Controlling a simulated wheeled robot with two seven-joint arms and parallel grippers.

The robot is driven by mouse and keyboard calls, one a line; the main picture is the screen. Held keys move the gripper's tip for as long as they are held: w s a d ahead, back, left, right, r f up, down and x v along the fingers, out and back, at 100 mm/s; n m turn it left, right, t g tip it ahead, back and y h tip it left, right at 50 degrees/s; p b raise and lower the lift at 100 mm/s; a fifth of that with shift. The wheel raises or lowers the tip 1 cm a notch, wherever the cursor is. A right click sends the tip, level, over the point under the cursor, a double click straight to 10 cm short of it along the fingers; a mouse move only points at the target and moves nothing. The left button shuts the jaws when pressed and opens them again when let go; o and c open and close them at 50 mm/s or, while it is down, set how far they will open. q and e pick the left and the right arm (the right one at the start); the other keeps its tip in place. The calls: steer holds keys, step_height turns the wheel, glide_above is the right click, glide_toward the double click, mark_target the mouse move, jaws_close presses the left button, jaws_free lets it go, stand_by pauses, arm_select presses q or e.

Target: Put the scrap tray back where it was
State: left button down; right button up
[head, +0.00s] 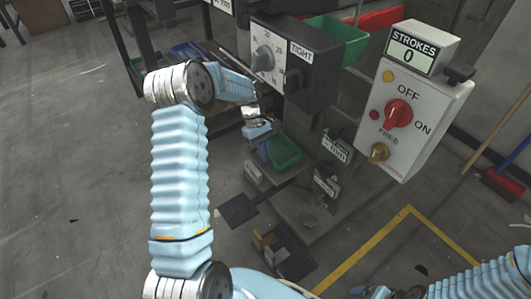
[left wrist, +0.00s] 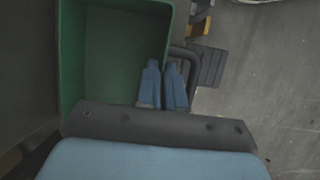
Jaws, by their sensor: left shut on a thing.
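The scrap tray is a green open box (head: 287,152) low at the press in the head view, beneath the black control box. In the left wrist view it fills the upper left, with its green wall and floor (left wrist: 115,60) showing and no contents that I can make out. My left gripper (head: 262,133) is at the tray's left edge. In the left wrist view its two blue fingers (left wrist: 164,82) are close together at the tray's rim and handle, shut on it. My right gripper is not visible.
The black box with a dial (head: 278,55) stands above the tray. A white switch box (head: 402,105) with a STROKES counter is at the right. A dark flat plate (head: 238,210) lies below. A yellow floor line (head: 365,250) runs at the front. Open floor lies left.

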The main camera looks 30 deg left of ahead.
arm_select(q)
steer(key=c, duration=1.3)
jaws_free()
steer(key=shift+o, duration=0.2)
steer(key=p+v, duration=0.2)
steer(key=v, duration=1)
steer(key=shift+d, duration=0.1)
